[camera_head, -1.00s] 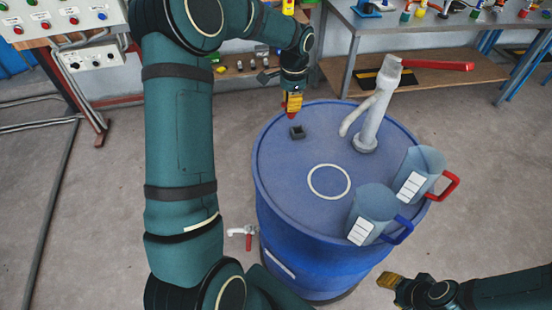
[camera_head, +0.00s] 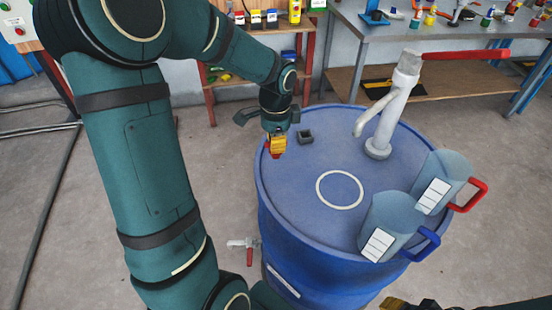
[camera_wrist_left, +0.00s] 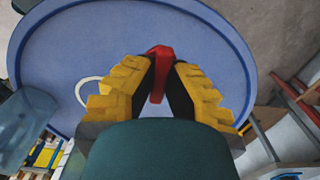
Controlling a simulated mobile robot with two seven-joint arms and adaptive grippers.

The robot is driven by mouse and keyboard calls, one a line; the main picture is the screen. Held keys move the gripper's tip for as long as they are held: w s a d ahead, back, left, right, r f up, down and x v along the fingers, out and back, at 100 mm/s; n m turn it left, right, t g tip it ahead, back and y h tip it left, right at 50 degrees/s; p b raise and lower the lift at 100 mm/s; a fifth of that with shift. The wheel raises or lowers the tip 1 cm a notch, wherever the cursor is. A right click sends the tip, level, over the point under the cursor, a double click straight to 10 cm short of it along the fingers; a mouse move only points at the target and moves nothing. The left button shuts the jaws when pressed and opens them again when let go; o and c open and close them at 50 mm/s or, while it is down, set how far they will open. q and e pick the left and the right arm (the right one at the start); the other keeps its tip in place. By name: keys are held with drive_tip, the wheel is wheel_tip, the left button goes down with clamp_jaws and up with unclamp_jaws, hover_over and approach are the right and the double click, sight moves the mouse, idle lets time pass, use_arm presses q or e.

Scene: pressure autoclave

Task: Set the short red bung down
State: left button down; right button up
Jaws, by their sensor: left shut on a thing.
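The short red bung (camera_head: 277,155) is between the yellow fingertips of my left gripper (camera_head: 277,145), which is shut on it. In the left wrist view the red bung (camera_wrist_left: 158,72) shows between the yellow-padded fingers of the left gripper (camera_wrist_left: 158,85). It is over the blue drum's lid (camera_head: 300,170), near the left rim. I cannot tell whether it touches the lid. A small dark square holder (camera_head: 305,136) stands on the lid just right of the gripper. My right gripper (camera_head: 393,303) only just shows at the bottom edge, mostly cut off.
A white ring (camera_head: 340,190) marks the lid's middle. A grey pump with a red handle (camera_head: 465,55) rises at the back right. Two jugs, one with a blue handle (camera_head: 392,225) and one with a red handle (camera_head: 440,180), stand at the right. The front-left lid is clear.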

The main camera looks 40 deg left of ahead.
sight(276, 156)
use_arm(q)
drive_tip(key=shift+f+b, duration=0.65)
drive_tip(key=shift+f, duration=1.8)
drive_tip(key=shift+f, duration=0.2)
drive_tip(key=c, duration=1.1)
unclamp_jaws()
drive_tip(key=shift+c, duration=0.2)
drive_tip(key=shift+r, duration=0.25)
wheel_tip(276, 156, up, 12)
drive_tip(key=p, duration=0.3)
